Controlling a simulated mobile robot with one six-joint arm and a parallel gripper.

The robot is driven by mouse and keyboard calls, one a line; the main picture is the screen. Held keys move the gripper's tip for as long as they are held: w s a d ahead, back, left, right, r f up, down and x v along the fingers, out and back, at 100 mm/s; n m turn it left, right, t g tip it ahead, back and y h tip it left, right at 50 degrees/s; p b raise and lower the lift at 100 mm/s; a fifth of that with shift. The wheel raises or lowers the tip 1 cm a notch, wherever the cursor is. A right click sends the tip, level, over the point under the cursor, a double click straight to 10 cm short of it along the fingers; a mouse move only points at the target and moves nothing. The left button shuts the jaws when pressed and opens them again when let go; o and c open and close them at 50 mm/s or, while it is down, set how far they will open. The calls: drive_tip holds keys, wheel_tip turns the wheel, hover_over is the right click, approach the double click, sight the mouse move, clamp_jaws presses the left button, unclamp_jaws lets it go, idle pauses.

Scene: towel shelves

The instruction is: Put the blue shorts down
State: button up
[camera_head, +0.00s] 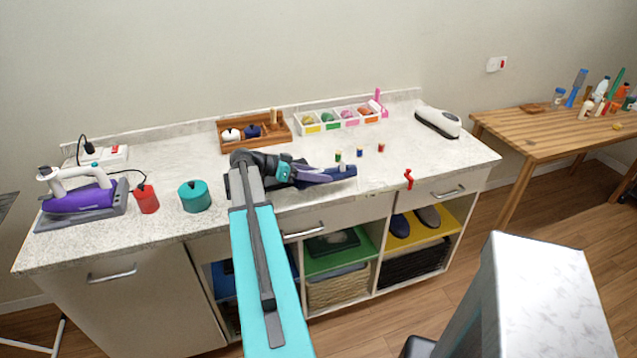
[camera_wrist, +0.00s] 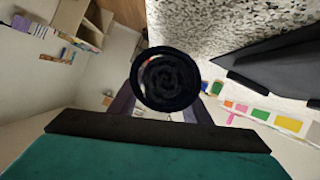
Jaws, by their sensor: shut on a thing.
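The blue shorts (camera_head: 343,172) are a dark navy roll at the end of my arm in the head view. In the wrist view the roll (camera_wrist: 165,78) shows end-on as a dark spiral between the fingers. My gripper (camera_head: 322,174) is shut on the roll and points right, over the front middle of the speckled worktop (camera_head: 440,165). I cannot tell whether the roll touches the worktop. The fingers hide part of the roll.
Small spools (camera_head: 360,153) stand just behind the roll, and a red clamp (camera_head: 409,179) is at the front edge. A wooden tray (camera_head: 255,143) and a divided white box (camera_head: 302,127) stand behind. A purple iron (camera_head: 78,199) and teal canister (camera_head: 194,196) are left. Shelves (camera_head: 340,262) lie below.

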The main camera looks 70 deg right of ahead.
drive_tip(key=shift+f+p, duration=0.7)
drive_tip(key=shift+f, duration=0.85)
drive_tip(key=shift+f, duration=0.1)
drive_tip(key=o, duration=1.2)
drive_tip(key=b+v, duration=0.4)
drive_tip(key=v, duration=0.8)
